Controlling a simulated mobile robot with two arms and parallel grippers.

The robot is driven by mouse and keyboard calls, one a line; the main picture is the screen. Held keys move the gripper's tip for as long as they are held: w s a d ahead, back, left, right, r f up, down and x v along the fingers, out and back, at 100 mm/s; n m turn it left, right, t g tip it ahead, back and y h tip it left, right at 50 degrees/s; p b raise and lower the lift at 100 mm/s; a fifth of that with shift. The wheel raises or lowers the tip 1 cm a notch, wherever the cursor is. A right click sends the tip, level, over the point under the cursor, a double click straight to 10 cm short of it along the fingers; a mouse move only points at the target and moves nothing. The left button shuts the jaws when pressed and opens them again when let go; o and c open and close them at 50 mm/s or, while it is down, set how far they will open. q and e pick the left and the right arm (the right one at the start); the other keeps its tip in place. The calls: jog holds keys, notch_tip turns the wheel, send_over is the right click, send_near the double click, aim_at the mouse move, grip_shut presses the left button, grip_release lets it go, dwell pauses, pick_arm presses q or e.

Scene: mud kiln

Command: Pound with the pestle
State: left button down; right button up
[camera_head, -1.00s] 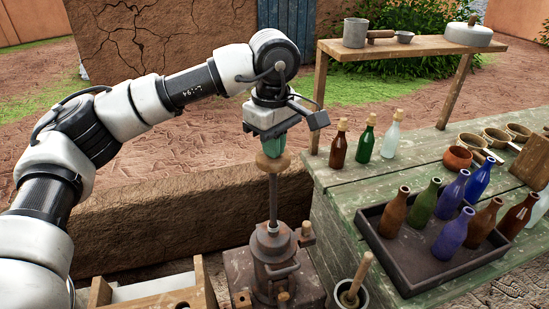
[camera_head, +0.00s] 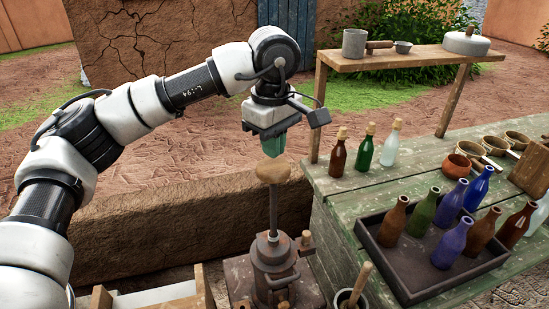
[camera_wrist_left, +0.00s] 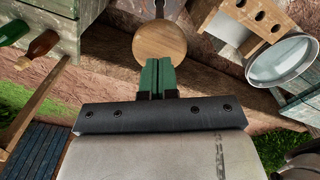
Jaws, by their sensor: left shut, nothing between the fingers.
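A wooden pestle (camera_head: 360,284) leans in a small dark-rimmed mortar (camera_head: 342,297), cut by the bottom edge of the head view. My left gripper (camera_head: 273,154) points down with its green fingers shut and empty. It is well above and left of the pestle. Its tips are just above the round wooden knob (camera_head: 272,172) on the upright rod of a metal press-like device (camera_head: 272,262). The knob also shows past the shut fingertips in the left wrist view (camera_wrist_left: 159,38). I cannot tell if they touch. My right gripper is not in view.
A green wooden table (camera_head: 350,190) to the right holds a dark tray (camera_head: 416,287) of bottles, three corked bottles, a clay pot (camera_head: 456,166) and several bowls. A raised shelf (camera_head: 400,58) stands behind. A low mud wall (camera_head: 150,232) runs behind the device.

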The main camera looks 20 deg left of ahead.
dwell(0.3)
pick_arm(q)
jog(key=shift+r+p, duration=1.6)
jog(key=shift+r, duration=0.9)
